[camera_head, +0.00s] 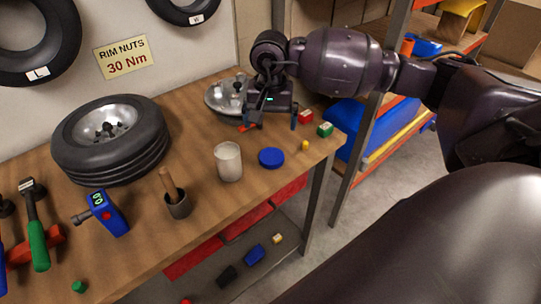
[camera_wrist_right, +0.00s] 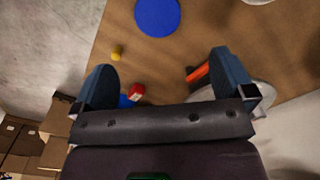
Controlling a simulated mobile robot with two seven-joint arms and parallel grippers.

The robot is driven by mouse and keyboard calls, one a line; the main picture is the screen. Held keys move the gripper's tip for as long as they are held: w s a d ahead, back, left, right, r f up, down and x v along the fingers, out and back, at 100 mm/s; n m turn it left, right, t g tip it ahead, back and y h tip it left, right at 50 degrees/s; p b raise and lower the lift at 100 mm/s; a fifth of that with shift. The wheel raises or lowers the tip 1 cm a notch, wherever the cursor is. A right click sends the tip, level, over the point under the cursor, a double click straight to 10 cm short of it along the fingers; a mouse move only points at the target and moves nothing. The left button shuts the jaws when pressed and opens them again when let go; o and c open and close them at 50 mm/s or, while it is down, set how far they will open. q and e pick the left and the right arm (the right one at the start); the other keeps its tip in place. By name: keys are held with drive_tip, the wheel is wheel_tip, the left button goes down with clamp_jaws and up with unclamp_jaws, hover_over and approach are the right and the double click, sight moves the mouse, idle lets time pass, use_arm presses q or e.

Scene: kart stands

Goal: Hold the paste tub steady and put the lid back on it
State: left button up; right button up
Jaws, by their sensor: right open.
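The paste tub, a whitish cylinder (camera_head: 228,162), stands upright on the wooden bench near its front edge. The blue round lid (camera_head: 271,158) lies flat on the bench just right of the tub, apart from it. The lid also shows at the top of the right wrist view (camera_wrist_right: 158,16). My right gripper (camera_head: 272,122) is open and empty, behind the lid in the head view. In the right wrist view its fingers (camera_wrist_right: 163,66) are spread, with the lid beyond them. The tub is not clearly visible there. My left gripper is not in view.
A wheel with tyre (camera_head: 120,165), a cup with a wooden handle (camera_head: 178,206) and a blue tool (camera_head: 108,216) stand left of the tub. A metal rim part (camera_head: 218,99) is behind. Small red (camera_head: 306,117), green (camera_head: 325,129) and yellow (camera_head: 305,145) pieces lie to the right.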

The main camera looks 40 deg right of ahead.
hover_over(271, 155)
drive_tip(key=shift+w+f, duration=0.1)
drive_tip(key=shift+f, duration=2.7)
drive_tip(key=shift+d+f, duration=0.1)
drive_tip(key=shift+f, duration=2.5)
drive_tip(key=c, duration=1)
drive_tip(key=shift+r, duration=0.1)
